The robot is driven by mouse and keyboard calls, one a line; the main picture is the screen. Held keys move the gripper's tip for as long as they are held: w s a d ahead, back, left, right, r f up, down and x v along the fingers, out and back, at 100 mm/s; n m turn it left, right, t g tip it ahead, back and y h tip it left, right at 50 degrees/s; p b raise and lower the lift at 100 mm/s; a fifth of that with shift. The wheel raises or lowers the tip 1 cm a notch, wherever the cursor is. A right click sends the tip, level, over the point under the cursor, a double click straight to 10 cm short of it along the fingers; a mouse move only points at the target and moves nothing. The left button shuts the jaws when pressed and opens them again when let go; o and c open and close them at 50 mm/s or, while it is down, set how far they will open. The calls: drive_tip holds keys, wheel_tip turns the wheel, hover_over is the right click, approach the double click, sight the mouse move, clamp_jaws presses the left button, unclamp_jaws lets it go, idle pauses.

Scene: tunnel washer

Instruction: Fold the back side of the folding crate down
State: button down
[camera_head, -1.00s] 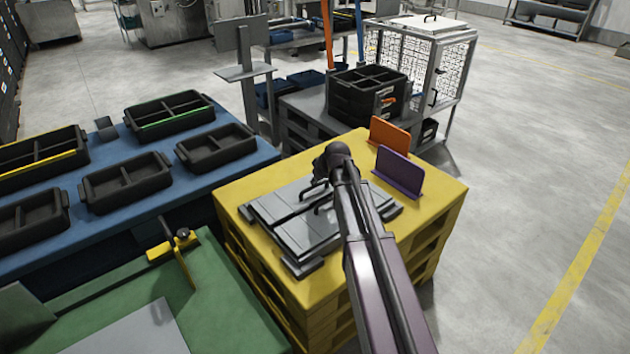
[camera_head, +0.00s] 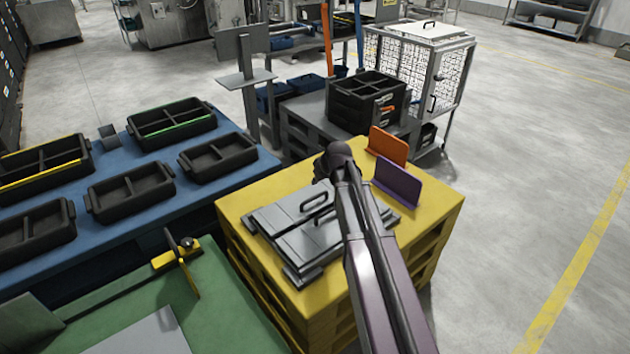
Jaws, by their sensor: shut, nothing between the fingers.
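The grey folding crate (camera_head: 285,222) lies on the yellow pallet stack (camera_head: 240,200). The sides I can see look flat, lying one over another, with a dark handle (camera_head: 314,203) on top. My arm crosses in front of the crate's right part and hides it. My gripper (camera_head: 318,176) is dark and small in the picture, at the crate's far edge. It is shut and empty. It appears above the crate; I cannot tell whether it touches it.
An orange plate (camera_head: 388,146) and a purple plate (camera_head: 398,182) stand upright on the pallet, right of my arm. A blue table (camera_head: 75,215) with several black trays is at left. A green table (camera_head: 230,300) is in front. Black crates (camera_head: 365,105) stand behind.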

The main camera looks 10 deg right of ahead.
drive_tip(key=p+v, duration=0.6)
drive_tip(key=v, duration=0.2)
drive_tip(key=shift+s, duration=0.25)
drive_tip(key=shift+d, duration=0.1)
idle(0.3)
drive_tip(key=s+a+r+m+g+h+p, duration=0.1)
drive_tip(key=s+a+r+g+p, duration=0.1)
drive_tip(key=s, duration=0.5)
drive_tip(key=s+a+r+m+g+p, duration=0.2)
drive_tip(key=s+r+p, duration=0.1)
drive_tip(key=s+p, duration=0.2)
drive_tip(key=s+a+r+m+g+h+p, duration=0.1)
drive_tip(key=s+a+r+p, duration=0.1)
drive_tip(key=s, duration=0.7)
drive_tip(key=shift+s+a+r+m+g+h+p, duration=0.3)
drive_tip(key=shift+s+a+r+g+p, duration=0.1)
drive_tip(key=shift+p, duration=0.5)
